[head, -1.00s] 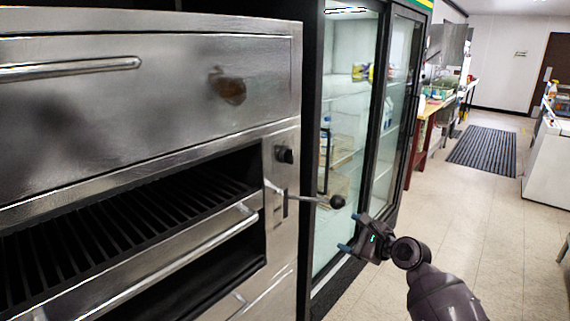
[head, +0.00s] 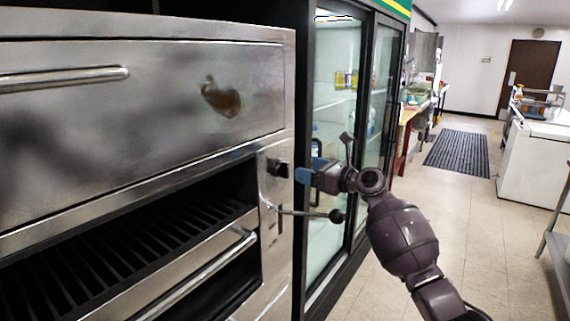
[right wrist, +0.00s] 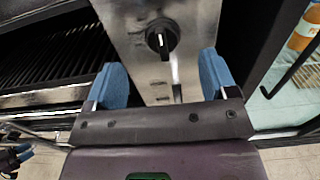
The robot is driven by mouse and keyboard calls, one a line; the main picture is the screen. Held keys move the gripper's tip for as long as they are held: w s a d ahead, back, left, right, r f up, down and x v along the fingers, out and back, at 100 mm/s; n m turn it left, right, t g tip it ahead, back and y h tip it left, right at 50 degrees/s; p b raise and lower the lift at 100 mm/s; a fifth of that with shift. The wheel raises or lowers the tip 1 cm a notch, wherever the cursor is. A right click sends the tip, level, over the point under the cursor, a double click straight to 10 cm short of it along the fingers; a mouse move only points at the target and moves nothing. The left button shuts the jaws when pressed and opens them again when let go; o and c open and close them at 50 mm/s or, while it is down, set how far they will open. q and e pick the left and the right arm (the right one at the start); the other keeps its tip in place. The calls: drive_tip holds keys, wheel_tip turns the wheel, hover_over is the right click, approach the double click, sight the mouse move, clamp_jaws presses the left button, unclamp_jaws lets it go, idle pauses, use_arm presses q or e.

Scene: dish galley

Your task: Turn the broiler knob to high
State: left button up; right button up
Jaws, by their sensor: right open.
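The broiler knob (head: 278,168) is a small black knob on the steel panel at the right end of the broiler (head: 200,75). In the right wrist view the knob (right wrist: 162,38) faces me, with a pale mark upright on its face. My right gripper (head: 302,175) is just right of the knob in the head view. Its blue fingers are open and empty, and in the right wrist view the knob shows beyond and between the fingertips (right wrist: 164,80). What looks like my left gripper (right wrist: 25,154) shows small at the lower left there, its jaws unclear.
A lever with a black ball end (head: 336,215) sticks out from the panel just below my right gripper. The broiler's drawer handle (head: 195,275) lies lower left. A glass-door fridge (head: 335,100) stands close behind the arm. The floor to the right (head: 450,215) is open.

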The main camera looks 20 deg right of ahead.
sight(288, 164)
drive_tip(key=x, duration=0.6)
drive_tip(key=shift+w+a, duration=0.2)
drive_tip(key=shift+w, duration=0.1)
drive_tip(key=shift+w+a, duration=0.4)
drive_tip(key=shift+w, duration=0.1)
use_arm(q)
drive_tip(key=shift+s+f, duration=0.15)
drive_tip(key=shift+f, duration=0.25)
drive_tip(key=shift+r, duration=0.1)
